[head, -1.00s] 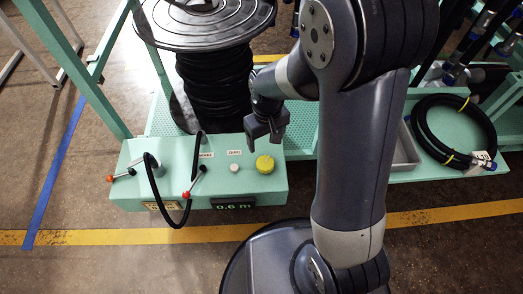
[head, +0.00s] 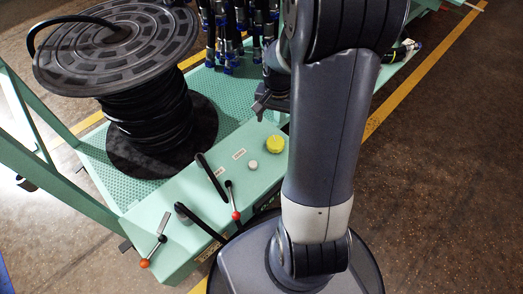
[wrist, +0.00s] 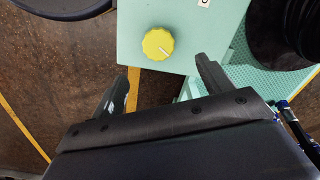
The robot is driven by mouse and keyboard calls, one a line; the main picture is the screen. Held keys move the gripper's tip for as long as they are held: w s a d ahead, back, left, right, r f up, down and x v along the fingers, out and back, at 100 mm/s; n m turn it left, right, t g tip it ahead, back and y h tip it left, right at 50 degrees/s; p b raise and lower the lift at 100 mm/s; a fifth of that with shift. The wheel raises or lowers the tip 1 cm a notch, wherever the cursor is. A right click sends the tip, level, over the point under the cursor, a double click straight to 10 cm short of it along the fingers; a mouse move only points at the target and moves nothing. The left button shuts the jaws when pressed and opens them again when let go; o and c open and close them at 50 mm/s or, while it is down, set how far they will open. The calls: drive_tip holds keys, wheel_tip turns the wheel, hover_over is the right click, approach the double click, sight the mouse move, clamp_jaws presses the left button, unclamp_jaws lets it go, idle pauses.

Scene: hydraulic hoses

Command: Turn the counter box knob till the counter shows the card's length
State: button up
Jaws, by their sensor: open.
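The mint-green counter box (head: 185,205) has a yellow ribbed knob (head: 275,144) on its top, at the right end. The knob also shows in the wrist view (wrist: 158,43), with a pale pointer line on it. My gripper (head: 262,112) is open and empty, just behind the knob in the head view. In the wrist view my gripper (wrist: 165,68) has its two fingers spread wide, apart from the knob. The counter display (head: 268,200) shows only as a green glint on the box front, unreadable and partly hidden by my arm. I cannot make out the card.
A small white button (head: 252,164) and two levers, with a red ball (head: 236,215) and an orange ball (head: 145,263), stand on the box. A black hose loops there. A large hose reel (head: 125,60) stands behind. Several hanging hoses (head: 225,35) are at the back.

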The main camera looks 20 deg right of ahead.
sight(276, 143)
drive_tip(key=f+b, duration=0.2)
drive_tip(key=f, duration=0.3)
drive_tip(key=f+b, duration=0.2)
drive_tip(key=f, duration=0.3)
drive_tip(key=shift+s+f, duration=0.2)
drive_tip(key=shift+f, duration=0.2)
drive_tip(key=c, duration=1)
drive_tip(key=shift+o, duration=0.2)
drive_tip(key=shift+d+n, duration=0.1)
drive_tip(key=shift+n, duration=0.5)
drive_tip(key=shift+n+p, duration=0.6)
drive_tip(key=shift+n, duration=0.4)
drive_tip(key=o, duration=1)
drive_tip(key=shift+c, duration=0.2)
